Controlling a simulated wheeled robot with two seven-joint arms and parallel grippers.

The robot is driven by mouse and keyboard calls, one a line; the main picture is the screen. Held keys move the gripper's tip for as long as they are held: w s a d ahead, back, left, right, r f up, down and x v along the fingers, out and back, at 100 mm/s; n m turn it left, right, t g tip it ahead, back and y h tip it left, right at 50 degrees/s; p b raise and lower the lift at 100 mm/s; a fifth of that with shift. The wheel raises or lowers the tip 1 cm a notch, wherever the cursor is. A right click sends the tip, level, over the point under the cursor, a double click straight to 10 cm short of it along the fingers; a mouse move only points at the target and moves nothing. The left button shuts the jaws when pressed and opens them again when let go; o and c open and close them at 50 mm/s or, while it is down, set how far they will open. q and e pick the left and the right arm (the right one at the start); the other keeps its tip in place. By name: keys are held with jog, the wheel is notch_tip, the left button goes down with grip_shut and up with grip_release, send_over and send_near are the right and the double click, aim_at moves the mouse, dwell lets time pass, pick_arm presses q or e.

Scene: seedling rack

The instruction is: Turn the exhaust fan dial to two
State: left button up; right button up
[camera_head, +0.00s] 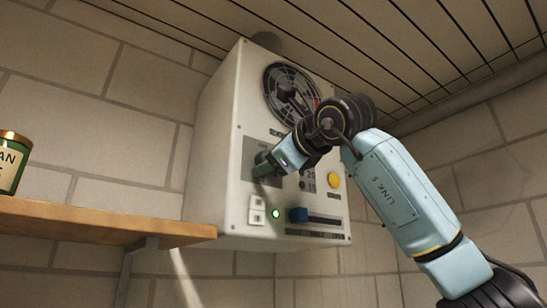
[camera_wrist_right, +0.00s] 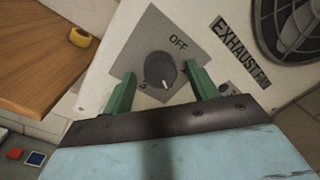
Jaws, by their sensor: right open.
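The exhaust fan dial (camera_wrist_right: 160,66) is a dark round knob on a grey plate (camera_wrist_right: 146,38) marked OFF. A light mark shows on the knob's lower part, away from the OFF label; which number it meets is too small to tell. My right gripper (camera_wrist_right: 164,76) is open, with one green finger on each side of the dial. Whether the fingers touch it I cannot tell. In the head view my right gripper (camera_head: 262,166) is at the left part of the panel (camera_head: 217,150) and covers the dial. My left gripper is not in view.
A wooden shelf (camera_head: 100,222) with a green jar (camera_head: 10,168) is at left.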

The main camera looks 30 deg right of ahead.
jog(key=s+d+b, duration=0.1)
jog(key=s+b, duration=0.2)
jog(key=s, duration=1)
jog(key=shift+s+d+f, duration=0.15)
jog(key=shift+d+f, duration=0.05)
jog(key=shift+f, duration=0.2)
